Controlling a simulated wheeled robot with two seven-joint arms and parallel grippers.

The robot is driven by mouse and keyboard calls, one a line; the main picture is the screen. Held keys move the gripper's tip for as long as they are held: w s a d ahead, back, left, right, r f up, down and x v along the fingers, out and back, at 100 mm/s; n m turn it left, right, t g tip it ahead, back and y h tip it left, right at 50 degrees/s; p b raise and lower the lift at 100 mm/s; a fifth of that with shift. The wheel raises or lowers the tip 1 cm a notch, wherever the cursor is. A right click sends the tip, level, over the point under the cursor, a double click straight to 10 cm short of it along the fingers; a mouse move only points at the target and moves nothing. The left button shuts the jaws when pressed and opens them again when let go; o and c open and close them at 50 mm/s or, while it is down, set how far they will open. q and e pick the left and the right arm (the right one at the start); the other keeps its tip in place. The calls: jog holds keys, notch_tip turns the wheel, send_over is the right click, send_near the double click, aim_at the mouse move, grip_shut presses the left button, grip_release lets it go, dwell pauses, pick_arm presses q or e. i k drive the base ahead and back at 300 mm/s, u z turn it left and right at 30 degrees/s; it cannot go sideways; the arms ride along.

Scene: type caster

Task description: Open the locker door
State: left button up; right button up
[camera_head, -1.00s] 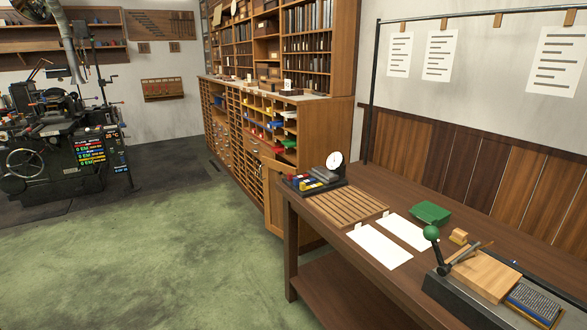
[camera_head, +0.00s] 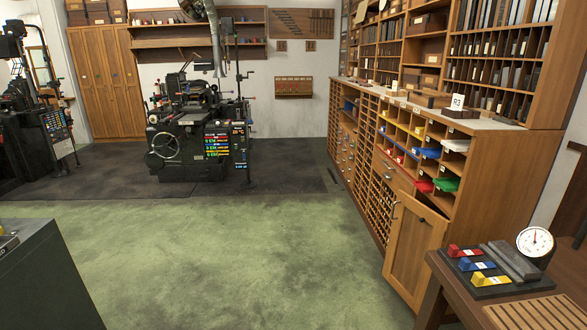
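A tall wooden locker (camera_head: 105,82) with several narrow vertical doors stands against the back wall at the upper left. Its doors look shut, and small dark marks show on them. Neither of my grippers is in view.
Green floor (camera_head: 215,260) is clear through the middle. A black press (camera_head: 200,135) stands ahead, with another machine (camera_head: 40,120) at far left. A dark cabinet (camera_head: 50,280) is at lower left. A wooden table (camera_head: 440,285) with a dial gauge (camera_head: 535,242) is at lower right.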

aim_at(405, 269)
jog(key=z, duration=0.05)
jog(key=i, duration=1.6)
jog(key=z, duration=0.45)
